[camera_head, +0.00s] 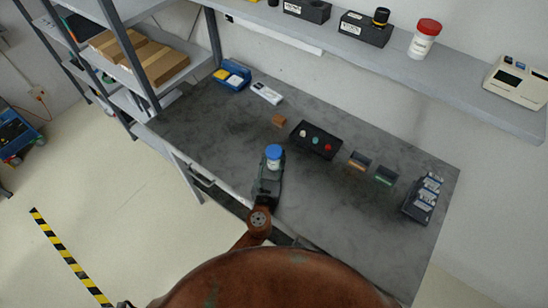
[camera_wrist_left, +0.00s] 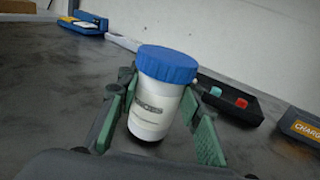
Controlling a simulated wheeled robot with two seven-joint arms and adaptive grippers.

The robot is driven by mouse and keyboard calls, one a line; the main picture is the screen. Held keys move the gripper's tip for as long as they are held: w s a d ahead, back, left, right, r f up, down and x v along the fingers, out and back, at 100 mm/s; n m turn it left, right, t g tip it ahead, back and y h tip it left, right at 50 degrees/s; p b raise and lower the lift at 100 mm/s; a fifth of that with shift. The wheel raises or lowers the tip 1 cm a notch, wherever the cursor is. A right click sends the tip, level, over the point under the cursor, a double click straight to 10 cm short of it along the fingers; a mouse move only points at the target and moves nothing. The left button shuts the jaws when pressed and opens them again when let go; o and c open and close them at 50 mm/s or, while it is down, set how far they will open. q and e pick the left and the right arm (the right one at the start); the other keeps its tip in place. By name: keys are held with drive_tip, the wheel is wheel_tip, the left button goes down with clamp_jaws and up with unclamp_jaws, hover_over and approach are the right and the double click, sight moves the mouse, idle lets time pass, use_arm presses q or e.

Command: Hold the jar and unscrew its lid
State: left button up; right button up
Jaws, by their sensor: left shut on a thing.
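A white jar (camera_wrist_left: 152,108) with a blue lid (camera_wrist_left: 167,64) stands between the green-padded fingers of my left gripper (camera_wrist_left: 158,120) in the left wrist view. The fingers are shut on the jar's body, and the lid sits on top above them. The jar tilts a little in that view. In the head view the blue lid (camera_head: 273,152) shows at the end of my left gripper (camera_head: 270,166), over the front part of the grey table. Most of the jar's body is hidden there by the lid and gripper. My right gripper is not in view.
A black tray (camera_head: 316,152) with small coloured pieces lies behind the jar on the table (camera_head: 330,210). An orange-brown block (camera_head: 279,120), small bins (camera_head: 386,176) and a dark rack (camera_head: 423,198) stand nearby. A red-lidded jar (camera_head: 425,39) is on the shelf. The table's left part is mostly clear.

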sight(273, 158)
use_arm(q)
wheel_tip(273, 158, up, 3)
drive_tip(key=shift+r+p, duration=0.1)
drive_tip(key=shift+p, duration=0.55)
drive_tip(key=s+a+r+p, duration=0.4)
drive_tip(key=s+r, duration=0.5)
drive_tip(key=s, duration=0.4)
drive_tip(key=shift+s+a, duration=0.15)
drive_tip(key=shift+r, duration=0.1)
drive_tip(key=o, duration=0.6)
clamp_jaws()
